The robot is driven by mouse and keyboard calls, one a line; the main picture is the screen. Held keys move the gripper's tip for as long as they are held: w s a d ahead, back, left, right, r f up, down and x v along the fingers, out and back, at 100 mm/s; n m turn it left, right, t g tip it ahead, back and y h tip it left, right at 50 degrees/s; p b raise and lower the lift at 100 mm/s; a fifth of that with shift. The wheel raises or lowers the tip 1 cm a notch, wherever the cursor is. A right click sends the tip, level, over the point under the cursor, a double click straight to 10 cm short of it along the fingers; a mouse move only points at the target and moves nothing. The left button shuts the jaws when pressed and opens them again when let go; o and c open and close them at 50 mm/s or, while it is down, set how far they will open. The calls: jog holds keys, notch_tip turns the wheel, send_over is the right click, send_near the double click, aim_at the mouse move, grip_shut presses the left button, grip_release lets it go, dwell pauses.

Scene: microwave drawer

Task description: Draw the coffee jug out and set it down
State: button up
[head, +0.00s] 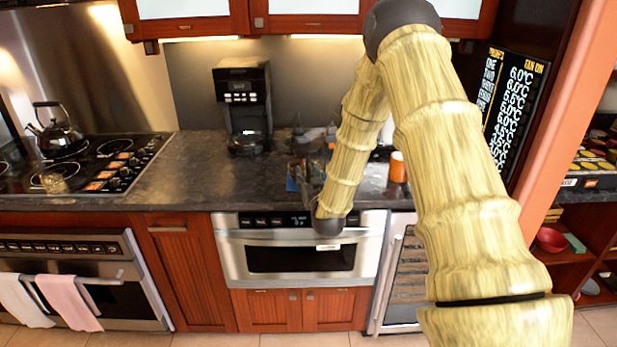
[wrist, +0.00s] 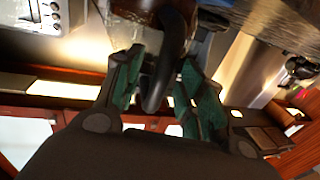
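The black coffee machine (head: 243,80) stands on the counter against the back wall. My gripper (head: 306,172) is over the counter to its right, small and partly hidden by my arm. In the wrist view my gripper's fingers (wrist: 160,75) are spread apart on both sides of a curved black handle (wrist: 168,60), which looks like the coffee jug's. The handle lies closer to the right finger; contact is unclear. A brown, glassy body beside it is cut off at the top edge.
The dark counter (head: 190,180) has free room left of my gripper. A stove with a kettle (head: 55,130) stands at far left. The microwave drawer (head: 298,259) below is shut. Upper cabinets hang above.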

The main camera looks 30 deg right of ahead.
jog(key=shift+f, duration=0.15)
jog(key=v, duration=1.2)
jog(key=s+a+f+n+g+y, duration=0.15)
jog(key=s+a+f+g, duration=0.35)
jog(key=f, duration=0.7)
jog(key=s+a+f+n+g+y, duration=0.1)
jog(key=s+a+f+g+y, duration=0.2)
jog(key=s+a+f, duration=0.7)
jog(key=s+a+f+g, duration=0.2)
jog(key=s+f, duration=0.3)
jog(key=s, duration=0.3)
jog(key=s+a+f+g+y, duration=0.1)
jog(key=s+a+f+g, duration=0.2)
jog(key=s, duration=0.5)
jog(key=s+a+f+n+g+y, duration=0.1)
jog(key=s+a+f+g, duration=0.2)
jog(key=s+f, duration=0.4)
jog(key=shift+s+g, duration=0.55)
jog(key=shift+g, duration=0.05)
